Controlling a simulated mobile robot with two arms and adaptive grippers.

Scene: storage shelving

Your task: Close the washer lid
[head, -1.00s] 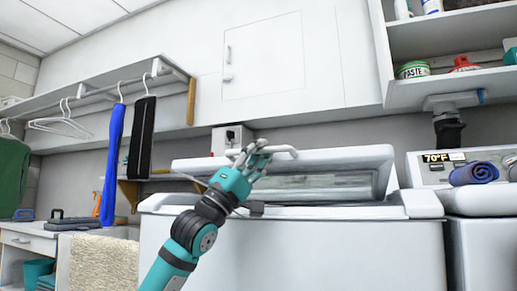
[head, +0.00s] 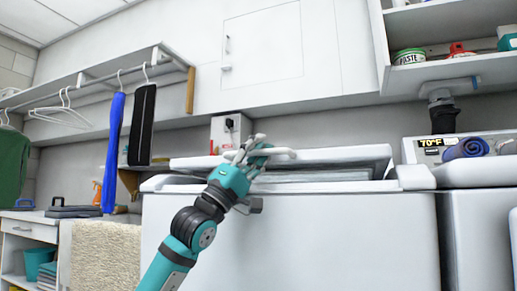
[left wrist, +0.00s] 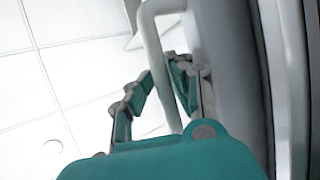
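The washer (head: 290,235) is a wide white box in the head view. Its white lid (head: 350,154) is tilted only slightly up from the top, with a dark narrow gap beneath it. A pale bar handle (head: 281,154) runs along the lid's front edge. My left gripper (head: 252,148) is at the left part of this handle. In the left wrist view the handle (left wrist: 152,35) passes between the two teal-padded fingers of the left gripper (left wrist: 163,75), which close around it. My right gripper is not in view.
A hanging rail (head: 90,85) and a counter (head: 30,230) are at the left. Shelves (head: 450,75) are at upper right.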

